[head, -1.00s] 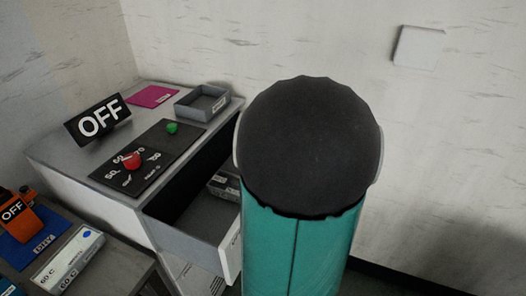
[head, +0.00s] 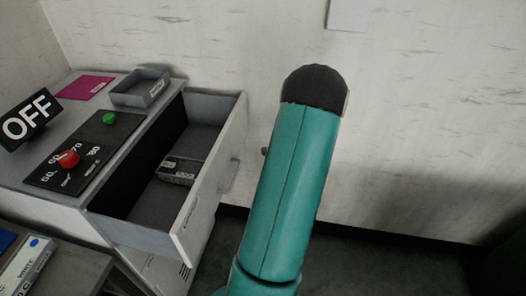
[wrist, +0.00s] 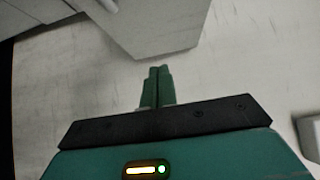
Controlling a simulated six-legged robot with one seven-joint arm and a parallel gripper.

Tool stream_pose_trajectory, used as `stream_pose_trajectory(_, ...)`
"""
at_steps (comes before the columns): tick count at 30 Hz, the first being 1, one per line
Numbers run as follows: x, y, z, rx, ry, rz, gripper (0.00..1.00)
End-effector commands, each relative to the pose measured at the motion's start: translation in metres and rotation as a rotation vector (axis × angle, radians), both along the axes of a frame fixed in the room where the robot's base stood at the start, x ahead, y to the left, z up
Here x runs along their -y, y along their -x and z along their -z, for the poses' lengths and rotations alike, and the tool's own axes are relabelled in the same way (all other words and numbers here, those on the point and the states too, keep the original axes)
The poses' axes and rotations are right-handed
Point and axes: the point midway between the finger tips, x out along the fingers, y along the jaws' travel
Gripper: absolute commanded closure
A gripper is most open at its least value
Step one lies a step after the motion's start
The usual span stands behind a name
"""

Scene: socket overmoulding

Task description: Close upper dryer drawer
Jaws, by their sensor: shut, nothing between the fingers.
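The upper dryer drawer (head: 196,206) is pulled open from the grey dryer cabinet (head: 64,205) in the head view. Its white front panel faces right and carries a handle (head: 229,177). A small labelled box (head: 178,170) lies inside the drawer. My teal arm stands to the right of the drawer, apart from it, and hides my gripper in the head view. In the wrist view my gripper (wrist: 158,72) has its green fingers together with nothing between them. A pale panelled body (wrist: 150,25) shows beyond the fingertips; I cannot tell which part it is.
On the cabinet top are an OFF sign (head: 30,118), a control panel with a red knob (head: 68,158) and a green button (head: 109,118), a magenta sheet (head: 84,88) and a grey tray (head: 141,87). The floor (head: 345,265) right of my arm looks clear.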

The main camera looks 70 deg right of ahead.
Motion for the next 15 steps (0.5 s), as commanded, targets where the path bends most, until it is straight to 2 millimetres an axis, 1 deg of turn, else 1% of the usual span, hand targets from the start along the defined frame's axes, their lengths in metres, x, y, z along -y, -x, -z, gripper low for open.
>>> stream_pose_trajectory(1, 0.005, -0.008, 0.000, 0.000, 0.001, -0.003, 1.00)
stream_pose_trajectory(12, 0.048, -0.067, 0.000, -0.001, 0.002, -0.003, 1.00)
stream_pose_trajectory(15, 0.043, -0.084, 0.000, -0.001, -0.001, -0.005, 1.00)
